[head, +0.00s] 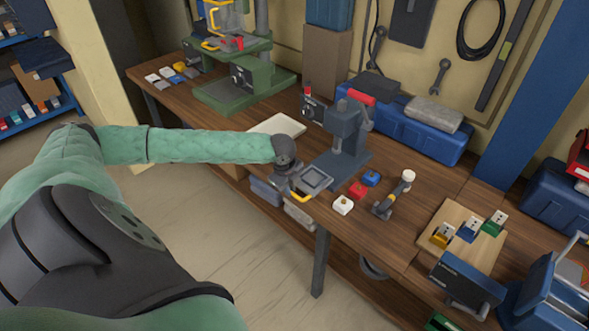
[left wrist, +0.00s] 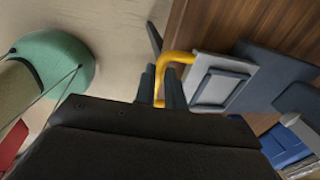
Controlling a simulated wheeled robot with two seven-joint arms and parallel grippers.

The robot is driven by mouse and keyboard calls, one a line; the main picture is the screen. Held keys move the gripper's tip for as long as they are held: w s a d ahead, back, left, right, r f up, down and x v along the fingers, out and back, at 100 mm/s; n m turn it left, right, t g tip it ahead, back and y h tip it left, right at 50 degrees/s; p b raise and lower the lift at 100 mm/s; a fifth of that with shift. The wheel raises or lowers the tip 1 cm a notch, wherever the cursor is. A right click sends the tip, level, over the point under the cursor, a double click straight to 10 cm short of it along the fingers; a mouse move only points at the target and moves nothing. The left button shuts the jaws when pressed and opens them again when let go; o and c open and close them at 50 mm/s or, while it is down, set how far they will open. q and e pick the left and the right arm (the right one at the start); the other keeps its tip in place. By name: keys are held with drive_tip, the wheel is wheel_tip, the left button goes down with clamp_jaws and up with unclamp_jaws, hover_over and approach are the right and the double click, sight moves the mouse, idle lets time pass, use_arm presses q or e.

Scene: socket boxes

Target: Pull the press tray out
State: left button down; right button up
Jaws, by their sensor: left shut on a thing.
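The press (head: 346,138) is a grey upright machine with a red-topped handle on the wooden workbench. Its tray (head: 314,180) is a light grey plate with a dark square outline and a yellow handle (head: 301,197) at its front. The tray sticks out of the press toward the bench's front edge. My left gripper (head: 288,190) is shut on the yellow handle. In the left wrist view the fingers (left wrist: 160,88) close around the yellow handle (left wrist: 176,58), with the tray (left wrist: 217,83) just to the right. My right gripper is not in view.
A green machine (head: 245,75) stands at the left. A wooden board (head: 465,232) holds coloured pieces at the right.

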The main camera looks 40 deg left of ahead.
use_arm(q)
drive_tip(key=c, duration=1.5)
unclamp_jaws()
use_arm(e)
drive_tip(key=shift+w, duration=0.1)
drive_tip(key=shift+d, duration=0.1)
